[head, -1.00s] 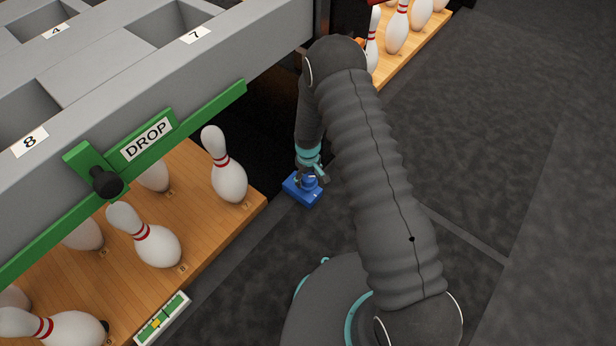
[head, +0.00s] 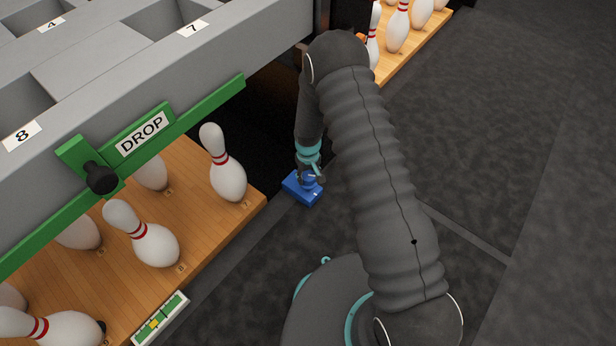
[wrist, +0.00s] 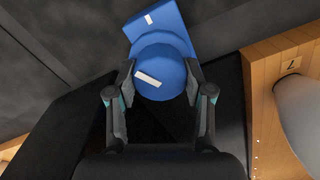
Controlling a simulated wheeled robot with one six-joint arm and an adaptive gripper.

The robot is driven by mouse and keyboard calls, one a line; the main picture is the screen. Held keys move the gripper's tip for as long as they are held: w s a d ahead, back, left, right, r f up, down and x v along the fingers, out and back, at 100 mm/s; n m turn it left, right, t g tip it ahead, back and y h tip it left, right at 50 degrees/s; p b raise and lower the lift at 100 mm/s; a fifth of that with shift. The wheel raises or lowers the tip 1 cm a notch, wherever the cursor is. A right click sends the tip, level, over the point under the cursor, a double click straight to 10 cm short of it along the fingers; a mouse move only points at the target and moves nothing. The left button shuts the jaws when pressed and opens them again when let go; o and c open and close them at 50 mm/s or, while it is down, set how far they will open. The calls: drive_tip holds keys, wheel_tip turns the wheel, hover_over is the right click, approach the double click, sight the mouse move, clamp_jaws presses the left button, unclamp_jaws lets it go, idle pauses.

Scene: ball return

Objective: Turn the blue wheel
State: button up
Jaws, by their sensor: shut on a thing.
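The blue wheel (wrist: 160,72) is a round knob with a white mark on its face, set on a blue base block (wrist: 158,20) that has its own white mark. In the wrist view the wheel's mark is tilted relative to the base's mark. My gripper (wrist: 161,85) is shut on the wheel, one finger at each side. In the head view the blue base (head: 302,190) sits on the dark floor beside the pin deck, and my gripper (head: 309,175) reaches down onto it from above, hiding much of the wheel.
The wooden pin deck (head: 205,235) with several bowling pins lies left of the wheel. A green DROP bar (head: 210,105) runs along the grey numbered rack (head: 100,90). A small green gauge with a yellow marker (head: 160,318) lies at the deck's edge. Dark carpet is clear at right.

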drive_tip(key=m+b, duration=0.3)
drive_tip(key=m, duration=0.2)
drive_tip(key=shift+m, duration=0.3)
idle(0.4)
drive_tip(key=o, duration=1.1)
drive_tip(key=shift+o, duration=0.2)
wheel_tip(320, 180, up, 12)
